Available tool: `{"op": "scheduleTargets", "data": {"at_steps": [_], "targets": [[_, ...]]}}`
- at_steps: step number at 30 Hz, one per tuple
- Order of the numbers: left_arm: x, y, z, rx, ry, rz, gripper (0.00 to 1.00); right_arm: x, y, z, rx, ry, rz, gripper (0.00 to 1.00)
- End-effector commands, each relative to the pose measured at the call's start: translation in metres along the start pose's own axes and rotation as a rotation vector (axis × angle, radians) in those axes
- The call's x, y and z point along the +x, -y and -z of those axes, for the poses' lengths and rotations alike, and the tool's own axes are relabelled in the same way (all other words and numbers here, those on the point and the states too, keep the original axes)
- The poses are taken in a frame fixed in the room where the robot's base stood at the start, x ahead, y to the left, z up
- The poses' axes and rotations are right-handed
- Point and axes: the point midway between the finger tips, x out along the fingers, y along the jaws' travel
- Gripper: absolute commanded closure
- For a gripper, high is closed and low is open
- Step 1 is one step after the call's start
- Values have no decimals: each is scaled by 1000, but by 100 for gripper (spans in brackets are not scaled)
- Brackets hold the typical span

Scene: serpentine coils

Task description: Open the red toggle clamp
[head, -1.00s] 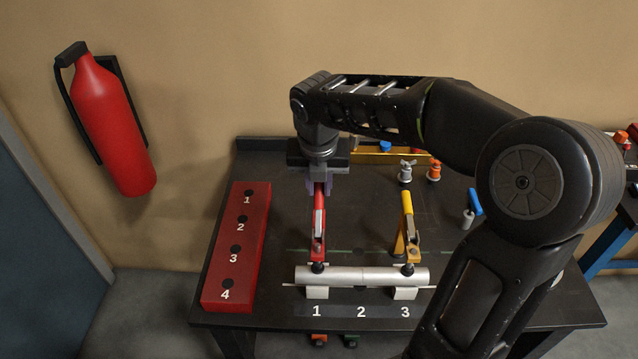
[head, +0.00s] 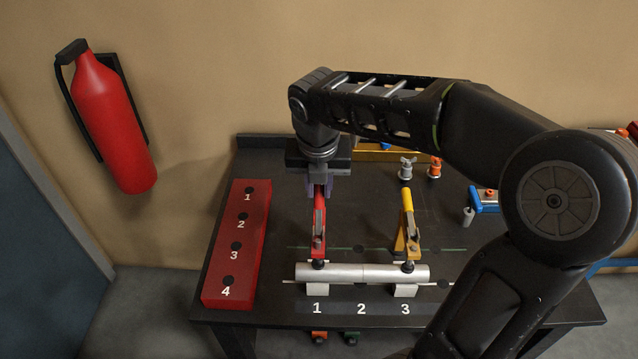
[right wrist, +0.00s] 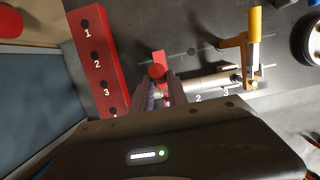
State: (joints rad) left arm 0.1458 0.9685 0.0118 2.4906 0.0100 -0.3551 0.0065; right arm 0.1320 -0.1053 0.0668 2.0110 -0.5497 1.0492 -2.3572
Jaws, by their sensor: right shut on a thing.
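The red toggle clamp (head: 318,242) stands on the dark table behind a silver tube, above number 1. Its black-tipped spindle is at the left part of the tube; I cannot tell if it presses on it. Its red handle points up into my right gripper (head: 319,190), which comes down from above and is shut on it. In the right wrist view the two fingers (right wrist: 160,92) lie either side of the red handle (right wrist: 157,72), hiding part of the clamp. My left gripper is not in view.
A yellow toggle clamp (head: 407,225) stands to the right, its spindle at the silver tube (head: 345,273) above number 3. A red numbered block (head: 240,215) lies on the left. Small fittings (head: 405,168) stand at the back. A fire extinguisher (head: 108,120) hangs on the wall.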

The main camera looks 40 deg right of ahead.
Motion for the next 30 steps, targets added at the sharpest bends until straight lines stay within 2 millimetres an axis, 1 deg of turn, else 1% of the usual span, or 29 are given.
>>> {"op": "scheduleTargets", "data": {"at_steps": [10, 19, 30], "targets": [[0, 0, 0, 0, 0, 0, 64, -1, 0, 5, 0, -6, 1, 100], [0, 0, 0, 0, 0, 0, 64, -8, 0, 19, -1, -7, 0, 100], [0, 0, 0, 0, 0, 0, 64, -8, 0, 20, -1, -7, 1, 100]]}}
